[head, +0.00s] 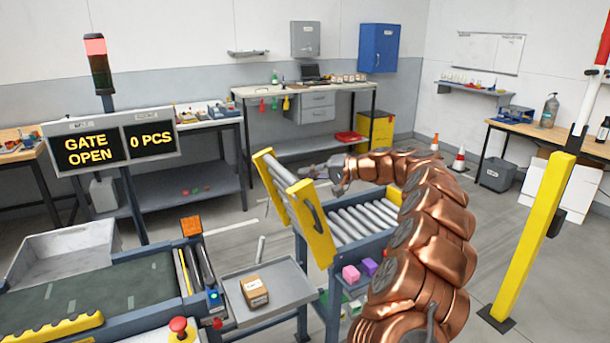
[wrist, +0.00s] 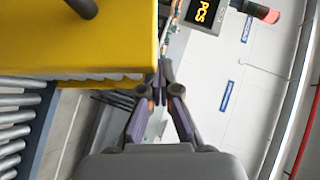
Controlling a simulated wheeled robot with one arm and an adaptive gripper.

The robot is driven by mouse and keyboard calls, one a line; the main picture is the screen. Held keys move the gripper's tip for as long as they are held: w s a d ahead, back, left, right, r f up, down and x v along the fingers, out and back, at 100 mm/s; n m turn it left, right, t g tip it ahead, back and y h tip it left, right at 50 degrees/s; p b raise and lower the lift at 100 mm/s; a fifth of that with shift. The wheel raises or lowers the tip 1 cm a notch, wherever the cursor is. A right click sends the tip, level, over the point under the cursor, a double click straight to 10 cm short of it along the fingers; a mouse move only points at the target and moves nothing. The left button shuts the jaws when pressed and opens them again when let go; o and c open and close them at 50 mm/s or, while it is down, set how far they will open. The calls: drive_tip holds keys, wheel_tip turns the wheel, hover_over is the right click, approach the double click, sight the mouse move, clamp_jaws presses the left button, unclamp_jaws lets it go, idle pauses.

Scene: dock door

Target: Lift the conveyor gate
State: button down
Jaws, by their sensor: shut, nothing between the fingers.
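The conveyor gate (head: 325,243), a section with yellow side plates and a grey bar handle (head: 315,214), stands raised and steeply tilted at the end of the roller conveyor (head: 362,221). My gripper (head: 304,171) is just behind the gate's upper part, to its right in the head view. In the wrist view a yellow plate of the gate (wrist: 105,40) fills the upper left. My gripper's fingertips (wrist: 162,72) meet beside the plate's lower right corner, with nothing between them. I cannot tell whether they touch the plate.
A display (head: 110,143) reads "GATE OPEN" and "0 PCS". A lamp post (head: 98,62) glows red. A cardboard box (head: 254,290) lies on a grey tray (head: 290,287) below the gate. A yellow post (head: 533,236) stands at right. Open floor lies behind the gate.

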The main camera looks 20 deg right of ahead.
drive_tip(key=w+d+v, duration=0.1)
drive_tip(key=v, duration=1.1)
drive_tip(key=shift+w+d+r+b, duration=0.2)
drive_tip(key=shift+w+b, duration=0.1)
drive_tip(key=shift+b, duration=0.1)
drive_tip(key=shift+a, duration=0.1)
